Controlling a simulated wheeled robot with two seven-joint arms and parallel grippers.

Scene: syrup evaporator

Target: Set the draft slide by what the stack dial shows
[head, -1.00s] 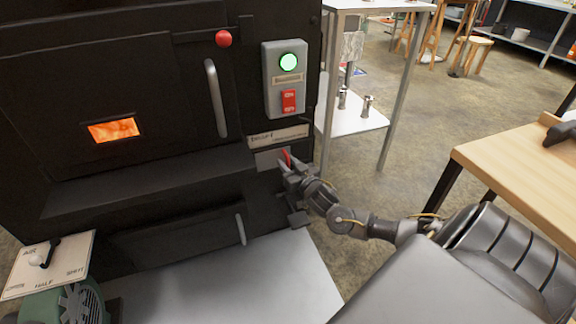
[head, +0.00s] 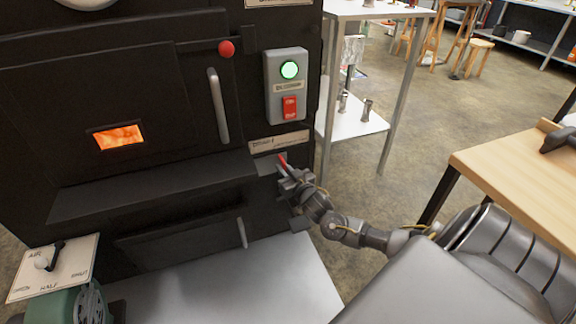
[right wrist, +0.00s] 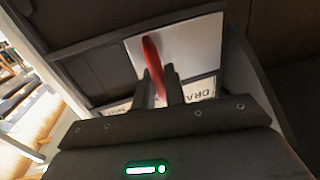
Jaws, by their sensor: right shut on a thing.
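The draft slide's red handle (head: 282,160) stands out from a small pale plate (head: 266,167) below the label reading DRAFT (head: 278,143), at the stove's right edge. My right gripper (head: 287,174) is shut on this handle. In the right wrist view the red handle (right wrist: 152,58) rises from between the fingers (right wrist: 162,84), in front of the pale plate (right wrist: 198,45). The label shows there upside down, partly hidden by the fingers. A round pale thing, cut off at the top left (head: 88,3), may be the stack dial; no reading shows. My left gripper is not in view.
A grey switch box (head: 287,85) with a lit green lamp and red switch is above the slide. The stove door has a long handle (head: 218,105). An AIR lever plate (head: 55,268) is at lower left. A metal shelf (head: 355,122) stands right of the stove.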

